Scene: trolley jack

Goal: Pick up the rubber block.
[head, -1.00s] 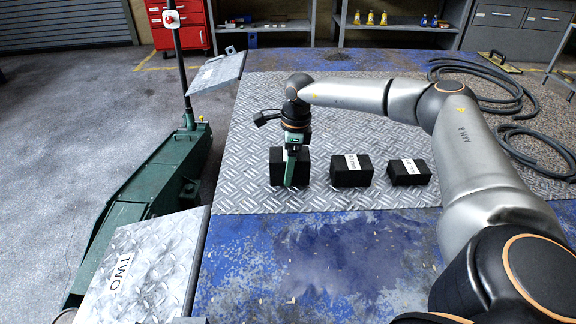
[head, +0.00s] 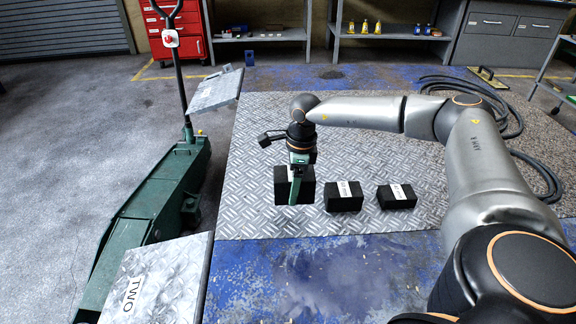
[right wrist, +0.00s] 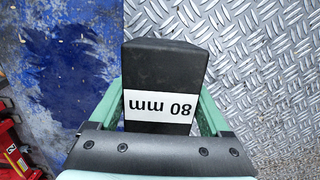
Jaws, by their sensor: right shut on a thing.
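The rubber block (head: 281,190) is a black block with a white label. In the right wrist view, the block (right wrist: 165,68) reads "80 mm", upside down. My right gripper (head: 295,190) points down and is shut on this block, with one green finger on each side. The block looks slightly raised above the checkered metal plate (head: 250,150). Two smaller black blocks with white labels, a middle one (head: 335,203) and a right one (head: 397,203), rest on the plate to its right. My left gripper is not in view.
A green trolley jack (head: 150,205) with a tall handle stands on the floor at left. A metal plate marked "TWO" (head: 165,265) is at the near left, another tilted plate (head: 215,90) farther back. Black hose (head: 535,175) lies at right. The blue near surface is clear.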

